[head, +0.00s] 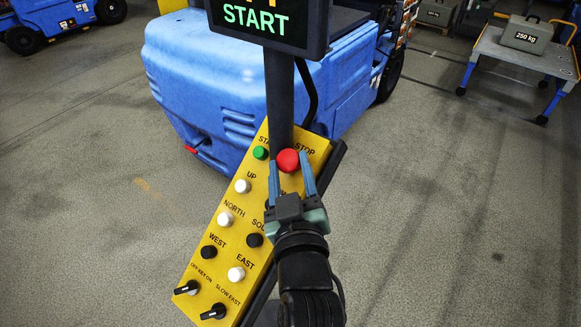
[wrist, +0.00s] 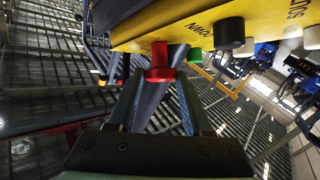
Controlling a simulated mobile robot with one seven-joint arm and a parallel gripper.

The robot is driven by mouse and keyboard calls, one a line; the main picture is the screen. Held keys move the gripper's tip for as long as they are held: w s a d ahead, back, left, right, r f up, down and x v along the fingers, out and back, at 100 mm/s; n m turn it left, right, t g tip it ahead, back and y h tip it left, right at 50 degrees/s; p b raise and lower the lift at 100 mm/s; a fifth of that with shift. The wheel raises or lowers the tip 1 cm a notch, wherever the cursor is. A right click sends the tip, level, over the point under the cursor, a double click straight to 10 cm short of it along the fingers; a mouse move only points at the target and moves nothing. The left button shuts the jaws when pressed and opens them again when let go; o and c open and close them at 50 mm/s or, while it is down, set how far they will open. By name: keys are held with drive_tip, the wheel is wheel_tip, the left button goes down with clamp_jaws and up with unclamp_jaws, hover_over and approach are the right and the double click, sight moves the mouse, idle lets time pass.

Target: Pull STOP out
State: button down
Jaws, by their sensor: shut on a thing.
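The red STOP button (head: 288,160) sits at the top right of the yellow control panel (head: 215,262), beside the label STOP. In the wrist view the red button (wrist: 160,62) stands out from the panel face (wrist: 180,25) with a wide flange. My gripper (head: 290,165) has a finger on each side of the button and is shut on it. In the wrist view the fingertips (wrist: 160,75) meet the button's flange from both sides. The green START button (head: 261,153) is just left of it.
The panel also carries white and black buttons and two black switches (head: 213,312). A dark screen (head: 265,22) reading START stands above on a post. A blue vehicle (head: 210,80) is behind. A grey cart (head: 520,55) with a 250 kg weight (head: 527,34) stands at the right.

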drive_tip(key=shift+c, duration=1.6)
unclamp_jaws()
drive_tip(key=shift+s+a+r, duration=0.15)
drive_tip(key=shift+r, duration=0.05)
drive_tip(key=shift+f, duration=0.1)
drive_tip(key=shift+s, duration=0.25)
drive_tip(key=s+d+b, duration=0.1)
drive_tip(key=s, duration=1.1)
drive_tip(key=shift+s+d+b, duration=0.15)
drive_tip(key=shift+d+b, duration=0.1)
drive_tip(key=shift+b, duration=0.1)
